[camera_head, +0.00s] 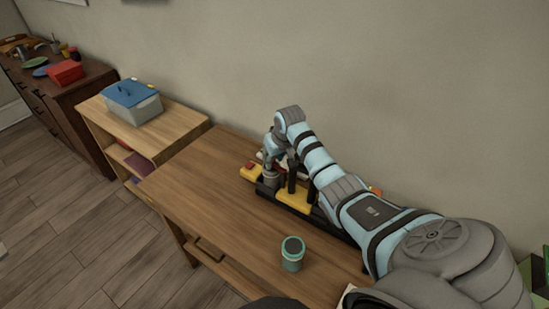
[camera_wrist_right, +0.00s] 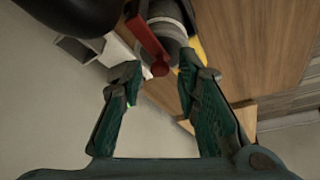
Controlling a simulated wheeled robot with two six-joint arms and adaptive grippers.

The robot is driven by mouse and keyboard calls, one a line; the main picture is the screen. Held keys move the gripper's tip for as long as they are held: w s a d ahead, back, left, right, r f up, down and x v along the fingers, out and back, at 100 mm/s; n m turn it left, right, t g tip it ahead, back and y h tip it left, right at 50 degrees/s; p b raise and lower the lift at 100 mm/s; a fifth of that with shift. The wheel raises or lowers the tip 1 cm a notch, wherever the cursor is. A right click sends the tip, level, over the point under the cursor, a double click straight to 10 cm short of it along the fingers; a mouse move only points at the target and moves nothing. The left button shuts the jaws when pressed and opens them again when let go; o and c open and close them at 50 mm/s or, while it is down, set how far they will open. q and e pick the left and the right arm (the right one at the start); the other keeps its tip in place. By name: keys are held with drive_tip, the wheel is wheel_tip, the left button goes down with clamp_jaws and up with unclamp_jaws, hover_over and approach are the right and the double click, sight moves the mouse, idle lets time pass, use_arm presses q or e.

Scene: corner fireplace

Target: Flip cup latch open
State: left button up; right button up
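A yellow-and-black fixture (camera_head: 293,200) lies along the wall side of the wooden table, partly hidden by my right arm. A grey cylindrical part (camera_head: 271,181) stands at its left portion. In the right wrist view, a red bar with a rounded end (camera_wrist_right: 149,42) lies across a grey cup-like part (camera_wrist_right: 170,24), just beyond my right fingertips. My right gripper (camera_wrist_right: 158,80) is open, its two fingers apart with nothing between them. It also shows small in the head view (camera_head: 279,150), above the fixture. Whether a finger touches the bar cannot be told. My left gripper is not in view.
A lower shelf unit (camera_head: 165,137) at left holds a grey bin with a blue lid (camera_head: 133,102). The table's left part is clear. The wall is close behind the fixture.

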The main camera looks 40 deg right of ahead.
clamp_jaws()
